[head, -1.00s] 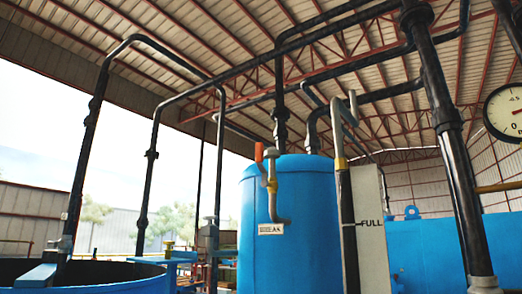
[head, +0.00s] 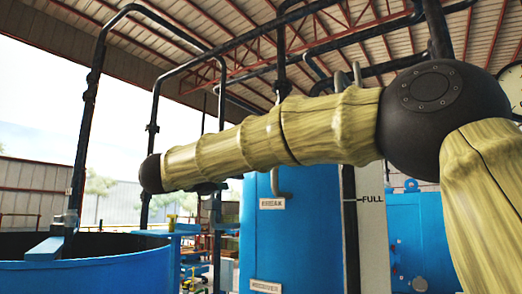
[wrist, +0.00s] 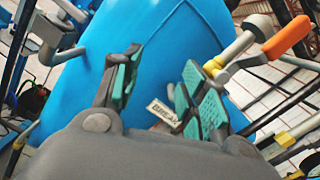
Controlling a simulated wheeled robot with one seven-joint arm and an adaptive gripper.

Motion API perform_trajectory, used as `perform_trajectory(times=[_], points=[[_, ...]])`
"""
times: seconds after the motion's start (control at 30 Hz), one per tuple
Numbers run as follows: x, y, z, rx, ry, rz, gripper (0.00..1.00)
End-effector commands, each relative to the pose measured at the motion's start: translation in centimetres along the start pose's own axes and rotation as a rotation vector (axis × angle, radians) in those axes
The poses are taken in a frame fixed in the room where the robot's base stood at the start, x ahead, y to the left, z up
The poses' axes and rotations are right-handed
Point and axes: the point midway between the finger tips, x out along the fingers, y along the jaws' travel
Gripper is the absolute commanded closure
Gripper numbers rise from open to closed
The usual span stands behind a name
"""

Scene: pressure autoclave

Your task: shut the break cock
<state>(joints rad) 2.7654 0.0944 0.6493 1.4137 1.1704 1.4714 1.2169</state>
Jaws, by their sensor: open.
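The break cock shows in the wrist view at upper right, with a bright orange handle (wrist: 287,37) and a brass-and-grey body (wrist: 228,58). Its white BREAK label (wrist: 163,112) on the blue tank (wrist: 165,45) appears between my fingers. My gripper (wrist: 160,65) is open and empty, with green-padded fingers apart; the orange handle is outside them, to the right. In the head view, my arm covers the cock's handle; only the lower bend of its grey pipe (head: 283,183) and the BREAK label (head: 272,203) show. The gripper itself cannot be made out there.
A white FULL level board (head: 373,240) stands right of the tank. An open blue vat (head: 90,275) is at lower left. Dark pipes (head: 93,105) rise around the tank. More grey pipes and a valve (wrist: 55,40) crowd the wrist view's left.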

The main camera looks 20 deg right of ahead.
Motion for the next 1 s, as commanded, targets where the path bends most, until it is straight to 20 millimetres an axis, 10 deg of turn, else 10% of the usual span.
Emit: perform_trajectory(times=[0.1,0.3,0.57,1.0], points=[[-2.5,-6.6,5.2,0.212,0.045,-0.028,0.57],[-5.2,-12.7,9.1,0.412,0.095,-0.043,0.57],[-4.5,-14.0,9.8,0.456,0.109,-0.046,0.57],[2.3,-14.2,9.1,0.454,0.108,-0.047,0.57]])
